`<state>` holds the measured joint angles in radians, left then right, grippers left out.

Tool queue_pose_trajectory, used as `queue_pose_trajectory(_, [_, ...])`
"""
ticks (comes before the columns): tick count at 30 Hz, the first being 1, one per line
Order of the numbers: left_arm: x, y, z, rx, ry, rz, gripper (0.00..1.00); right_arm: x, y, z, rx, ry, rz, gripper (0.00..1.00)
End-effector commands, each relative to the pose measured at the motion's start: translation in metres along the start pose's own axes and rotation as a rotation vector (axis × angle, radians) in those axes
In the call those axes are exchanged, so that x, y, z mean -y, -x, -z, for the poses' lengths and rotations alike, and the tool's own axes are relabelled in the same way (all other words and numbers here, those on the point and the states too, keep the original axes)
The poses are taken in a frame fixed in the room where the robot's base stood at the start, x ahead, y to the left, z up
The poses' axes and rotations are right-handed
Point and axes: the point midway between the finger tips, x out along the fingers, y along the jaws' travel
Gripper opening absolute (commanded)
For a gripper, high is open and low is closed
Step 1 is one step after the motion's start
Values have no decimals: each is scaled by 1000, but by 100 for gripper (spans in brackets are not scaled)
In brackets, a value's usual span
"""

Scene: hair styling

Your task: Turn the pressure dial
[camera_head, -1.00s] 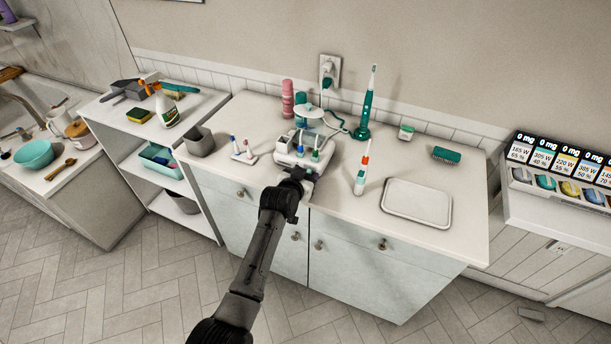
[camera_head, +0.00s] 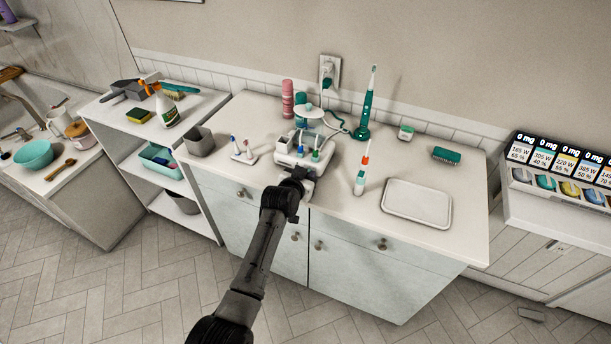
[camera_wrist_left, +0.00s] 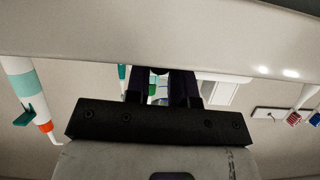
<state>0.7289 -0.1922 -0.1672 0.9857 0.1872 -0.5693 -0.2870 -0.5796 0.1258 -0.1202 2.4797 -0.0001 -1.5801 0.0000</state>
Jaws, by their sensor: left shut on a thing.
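A white countertop device (camera_head: 287,160) with small brush heads on top and a teal-and-white reservoir behind it stands on the counter. My left gripper (camera_head: 303,173) is at its front face, with the arm coming up from below. In the left wrist view the two dark fingers (camera_wrist_left: 163,84) are close together, against the front of the device. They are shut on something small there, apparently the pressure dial. The dial itself is hidden by the fingers and the gripper body. My right gripper does not show.
A white and orange handpiece (camera_head: 362,170) and a white tray (camera_head: 417,204) are right of the device. A teal electric toothbrush (camera_head: 366,108) stands behind. A toothbrush holder (camera_head: 244,157) and a grey cup (camera_head: 199,142) are to the left. The counter's front edge is close to my arm.

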Motion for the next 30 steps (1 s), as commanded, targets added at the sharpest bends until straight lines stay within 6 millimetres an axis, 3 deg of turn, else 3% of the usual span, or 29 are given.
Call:
queue_pose_trajectory(12, [2,-1,-2,-4,207,-86,0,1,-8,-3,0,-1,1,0])
queue_pose_trajectory(22, [2,0,-1,-3,231,-95,0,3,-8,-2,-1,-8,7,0])
queue_pose_trajectory(23, [2,0,-1,-3,231,-95,23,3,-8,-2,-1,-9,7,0])
queue_pose_trajectory(30, [2,0,-1,-4,230,-95,46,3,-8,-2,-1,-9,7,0])
